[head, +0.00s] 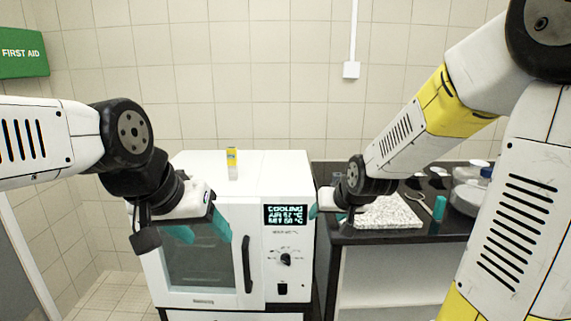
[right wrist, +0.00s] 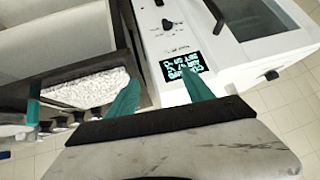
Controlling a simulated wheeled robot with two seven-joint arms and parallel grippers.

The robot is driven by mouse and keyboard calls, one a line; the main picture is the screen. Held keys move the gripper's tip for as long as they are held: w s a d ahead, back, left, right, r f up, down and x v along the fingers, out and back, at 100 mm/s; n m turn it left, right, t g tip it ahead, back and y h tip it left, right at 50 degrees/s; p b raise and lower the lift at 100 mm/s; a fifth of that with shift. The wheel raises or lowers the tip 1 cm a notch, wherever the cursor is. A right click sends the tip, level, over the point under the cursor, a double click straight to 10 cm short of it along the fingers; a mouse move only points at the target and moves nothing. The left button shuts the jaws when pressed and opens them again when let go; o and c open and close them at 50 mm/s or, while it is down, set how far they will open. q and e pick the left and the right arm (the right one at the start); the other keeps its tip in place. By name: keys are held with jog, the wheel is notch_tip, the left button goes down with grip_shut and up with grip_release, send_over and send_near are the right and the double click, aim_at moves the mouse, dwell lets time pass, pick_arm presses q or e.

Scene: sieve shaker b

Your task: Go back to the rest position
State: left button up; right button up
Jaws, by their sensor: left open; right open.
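My left gripper (head: 196,230) has teal fingers spread apart and empty, in front of the oven's dark glass door. My right gripper (head: 328,207) is by the oven's right edge, close to the display in the head view; its two teal fingers show apart and empty in the right wrist view (right wrist: 160,92). The white oven (head: 275,180) has its door shut, with a dark handle (head: 247,264) and a lit display (head: 286,214) whose top line reads COOLING. My right arm crosses the right side of the head view and hides part of the bench.
A dark bench (head: 400,235) stands right of the oven. On it are a speckled white slab (head: 390,212), a teal-handled item (head: 439,207) and clear containers (head: 466,190). A small yellow-labelled bottle (head: 232,163) stands on the oven top. Tiled wall lies behind; open floor shows lower left.

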jog(key=s+d+r+g, duration=0.1)
jog(key=s+r, duration=0.3)
jog(key=s, duration=0.6)
jog(key=s+d+r+g, duration=0.1)
jog(key=s+r, duration=0.3)
jog(key=s, duration=0.6)
jog(key=shift+s+d+r, duration=0.25)
jog(key=shift+d+r, duration=0.15)
jog(key=shift+d, duration=0.25)
dwell(5.3)
